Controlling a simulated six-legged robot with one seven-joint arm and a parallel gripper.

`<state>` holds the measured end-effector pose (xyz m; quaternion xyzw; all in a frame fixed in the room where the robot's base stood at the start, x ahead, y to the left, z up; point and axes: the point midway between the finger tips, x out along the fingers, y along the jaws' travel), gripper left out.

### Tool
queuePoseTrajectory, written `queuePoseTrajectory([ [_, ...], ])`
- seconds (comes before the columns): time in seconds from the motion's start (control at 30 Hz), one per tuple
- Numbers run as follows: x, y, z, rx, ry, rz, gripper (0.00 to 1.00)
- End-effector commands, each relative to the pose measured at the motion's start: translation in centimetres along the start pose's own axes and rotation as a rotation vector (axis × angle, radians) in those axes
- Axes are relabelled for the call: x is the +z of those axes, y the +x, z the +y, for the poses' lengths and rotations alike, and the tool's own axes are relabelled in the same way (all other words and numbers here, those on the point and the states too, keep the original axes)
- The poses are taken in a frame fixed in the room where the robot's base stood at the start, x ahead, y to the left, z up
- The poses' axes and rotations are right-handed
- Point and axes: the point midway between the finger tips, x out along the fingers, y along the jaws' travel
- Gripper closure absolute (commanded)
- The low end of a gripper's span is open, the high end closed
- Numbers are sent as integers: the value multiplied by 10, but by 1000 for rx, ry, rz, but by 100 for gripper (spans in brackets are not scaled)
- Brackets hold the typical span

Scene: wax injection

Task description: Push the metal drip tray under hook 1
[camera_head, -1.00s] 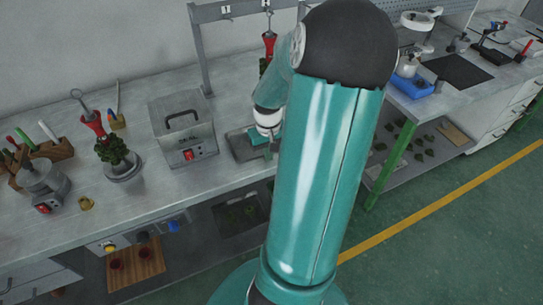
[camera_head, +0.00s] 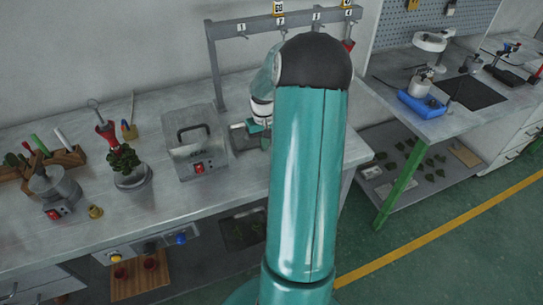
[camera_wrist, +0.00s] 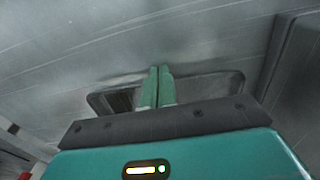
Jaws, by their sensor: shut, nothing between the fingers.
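The metal drip tray (camera_head: 238,142) lies on the bench just right of the grey box with a handle, partly hidden by my arm. In the wrist view its dark rim and inside show (camera_wrist: 215,86). My gripper (camera_head: 254,126) is low at the tray in the head view. In the wrist view its two green fingers (camera_wrist: 160,72) are together and empty, reaching across the tray to its far rim. I cannot tell whether they touch it. Hook 1, marked by label 1 (camera_head: 241,28), is on the grey rack's left end, behind the tray.
The grey box (camera_head: 195,145) stands close left of the tray. The rack post (camera_head: 216,80) rises behind. A potted plant (camera_head: 124,160), a metal pot and a tool block stand farther left. A red item (camera_head: 348,46) hangs near label 4. The bench behind the box's left is clear.

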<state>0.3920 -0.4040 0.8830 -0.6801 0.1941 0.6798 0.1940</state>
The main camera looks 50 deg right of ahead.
Motion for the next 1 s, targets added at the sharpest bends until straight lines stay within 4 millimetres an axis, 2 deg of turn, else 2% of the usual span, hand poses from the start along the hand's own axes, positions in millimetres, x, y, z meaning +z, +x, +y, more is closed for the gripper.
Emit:
queuePoseTrajectory([
  [0.03, -13, 1, -2, -1, -3, 0, 100],
  [0.2, -50, 1, -1, 0, -1, 0, 100],
  [0.4, -82, 0, 0, 1, -1, 1, 100],
  [0.57, -89, 0, 0, 0, 0, -1, 100],
  [1.0, -89, 0, -1, 0, 0, -1, 100],
])
